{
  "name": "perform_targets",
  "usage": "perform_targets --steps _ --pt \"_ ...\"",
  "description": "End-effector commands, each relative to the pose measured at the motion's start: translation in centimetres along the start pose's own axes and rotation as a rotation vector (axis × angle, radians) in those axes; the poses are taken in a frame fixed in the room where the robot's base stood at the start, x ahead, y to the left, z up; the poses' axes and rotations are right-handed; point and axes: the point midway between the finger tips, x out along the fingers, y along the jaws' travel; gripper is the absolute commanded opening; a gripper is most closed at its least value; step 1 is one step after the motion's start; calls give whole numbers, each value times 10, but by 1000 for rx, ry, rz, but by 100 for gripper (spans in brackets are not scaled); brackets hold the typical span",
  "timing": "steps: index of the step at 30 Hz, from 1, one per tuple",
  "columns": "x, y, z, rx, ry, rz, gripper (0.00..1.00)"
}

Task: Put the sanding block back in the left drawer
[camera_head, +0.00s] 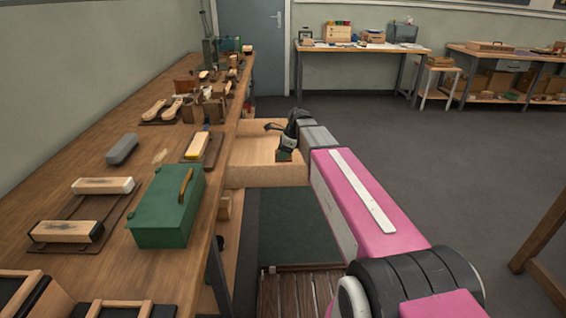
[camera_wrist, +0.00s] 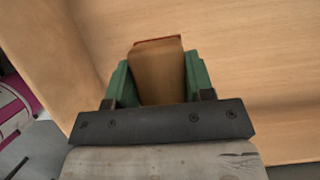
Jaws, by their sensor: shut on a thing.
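An open drawer (camera_head: 265,177) of light wood sticks out from the right side of the workbench. My gripper (camera_head: 286,152) is over the drawer's right part in the head view, and its fingers point down. In the wrist view, the green fingers (camera_wrist: 158,84) are shut on a tan-brown block with a reddish edge, which looks like the sanding block (camera_wrist: 160,68). The pale drawer floor (camera_wrist: 235,60) spreads beneath it. I cannot tell whether the block touches the floor. In the head view the block is mostly hidden by my gripper.
The workbench (camera_head: 142,205) carries a green box (camera_head: 160,215) with a handle, a grey block (camera_head: 122,148), brushes, and several wooden tools. The drawer's interior looks bare. Open floor (camera_head: 440,170) lies to the right, with other tables along the back wall.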

Motion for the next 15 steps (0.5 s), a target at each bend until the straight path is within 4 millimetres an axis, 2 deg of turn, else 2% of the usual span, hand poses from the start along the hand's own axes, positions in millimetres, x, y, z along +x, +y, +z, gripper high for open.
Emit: perform_targets --steps 5,15 --pt "4 -3 -6 -1 0 0 23" --pt "38 -3 -20 0 0 0 23"
